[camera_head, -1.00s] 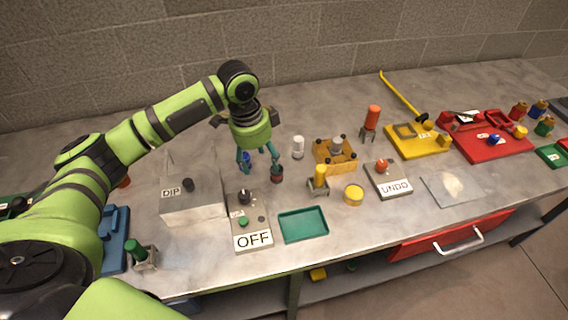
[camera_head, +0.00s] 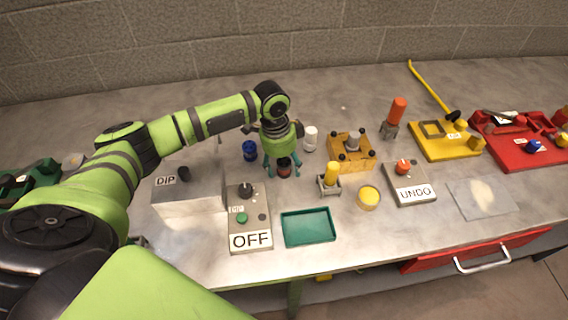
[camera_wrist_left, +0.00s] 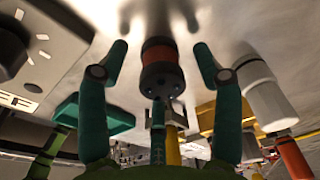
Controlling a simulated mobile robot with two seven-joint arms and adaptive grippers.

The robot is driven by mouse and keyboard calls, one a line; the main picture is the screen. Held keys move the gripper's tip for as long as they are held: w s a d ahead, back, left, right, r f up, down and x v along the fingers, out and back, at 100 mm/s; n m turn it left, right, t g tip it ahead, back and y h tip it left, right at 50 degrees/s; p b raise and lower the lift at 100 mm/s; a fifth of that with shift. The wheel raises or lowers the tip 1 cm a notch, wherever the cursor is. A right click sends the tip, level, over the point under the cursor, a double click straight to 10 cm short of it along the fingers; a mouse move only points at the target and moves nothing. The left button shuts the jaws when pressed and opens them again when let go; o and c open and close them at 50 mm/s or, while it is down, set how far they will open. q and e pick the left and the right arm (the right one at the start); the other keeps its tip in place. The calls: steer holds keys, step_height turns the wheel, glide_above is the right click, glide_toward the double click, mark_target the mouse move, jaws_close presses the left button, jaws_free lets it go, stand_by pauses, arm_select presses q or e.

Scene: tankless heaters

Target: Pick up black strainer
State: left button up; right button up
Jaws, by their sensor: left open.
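The black strainer looks to be the small dark cylinder with a red-brown band (camera_head: 284,165), standing on the grey bench. In the left wrist view the strainer (camera_wrist_left: 162,72) is centred between the green fingers, with holes in its dark end. My left gripper (camera_head: 283,174) points down over it, fingers open on either side. In the left wrist view the left gripper (camera_wrist_left: 160,62) shows gaps between both fingers and the strainer. My right gripper is not in view.
A blue part (camera_head: 250,151) and a white cylinder (camera_head: 310,138) stand close on either side. The OFF control box (camera_head: 250,220), green tray (camera_head: 309,228), yellow part in a holder (camera_head: 330,180) and yellow block (camera_head: 351,150) are nearby. The bench behind is clear.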

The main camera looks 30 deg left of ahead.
arm_select(q)
steer(key=shift+w+f, duration=0.1)
steer(key=shift+f, duration=0.15)
steer(key=shift+r, duration=0.1)
steer(key=c, duration=1.3)
